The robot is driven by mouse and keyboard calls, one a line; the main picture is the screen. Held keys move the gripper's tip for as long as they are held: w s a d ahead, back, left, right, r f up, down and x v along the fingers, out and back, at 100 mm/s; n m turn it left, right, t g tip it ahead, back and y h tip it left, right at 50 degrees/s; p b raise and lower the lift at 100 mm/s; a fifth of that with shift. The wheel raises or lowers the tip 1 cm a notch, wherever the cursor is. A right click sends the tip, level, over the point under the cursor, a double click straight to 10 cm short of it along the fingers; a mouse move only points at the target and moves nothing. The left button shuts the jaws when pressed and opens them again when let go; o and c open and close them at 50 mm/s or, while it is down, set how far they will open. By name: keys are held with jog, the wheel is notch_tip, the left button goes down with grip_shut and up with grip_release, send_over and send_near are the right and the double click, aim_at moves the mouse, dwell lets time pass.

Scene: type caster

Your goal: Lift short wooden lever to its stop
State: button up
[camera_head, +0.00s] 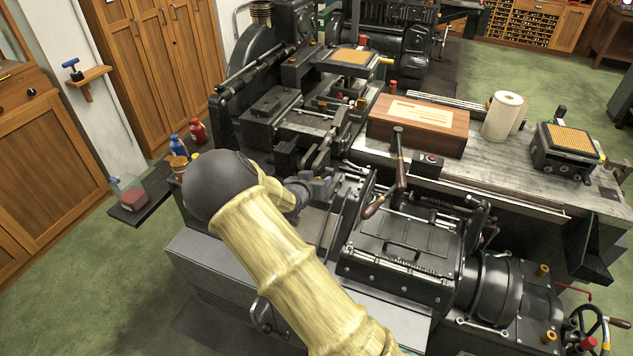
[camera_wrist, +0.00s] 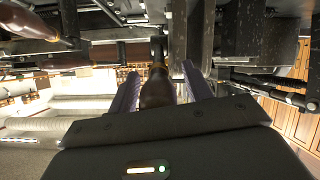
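A short brown wooden lever handle (camera_wrist: 156,88) shows in the wrist view between the two fingers of my gripper (camera_wrist: 160,72). The fingers are apart, one on each side of the handle, with a visible gap at least on the right side. The handle's lower end is hidden behind the gripper body. In the head view my gripper (camera_head: 318,186) is at the middle of the black machine, partly hidden by my arm. I cannot make out the short handle there.
Another wooden-handled lever (camera_head: 373,207) hangs from a dark crank right of my gripper; a wooden handle (camera_wrist: 30,22) also shows at the wrist view's upper left. A wooden box (camera_head: 418,125) and paper roll (camera_head: 503,117) stand on the bench behind. Dark machine bars surround the fingers.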

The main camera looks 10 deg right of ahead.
jog(key=shift+s, duration=0.1)
jog(key=v, duration=1.7)
jog(key=shift+a, duration=0.2)
jog(key=s+d+n+g+y, duration=0.1)
jog(key=s+d+g+y, duration=0.1)
jog(key=s, duration=0.4)
jog(key=s+d+r+n+g+y, duration=0.1)
jog(key=s+d+n+g+y, duration=0.1)
jog(key=s, duration=0.4)
jog(key=s+d+n+g+y, duration=0.1)
jog(key=s+d+g+y, duration=0.2)
jog(key=s+d, duration=0.3)
jog(key=shift+s+r+g, duration=0.2)
jog(key=shift+s+g, duration=0.1)
jog(key=shift+g, duration=0.3)
jog(key=shift+s, duration=0.1)
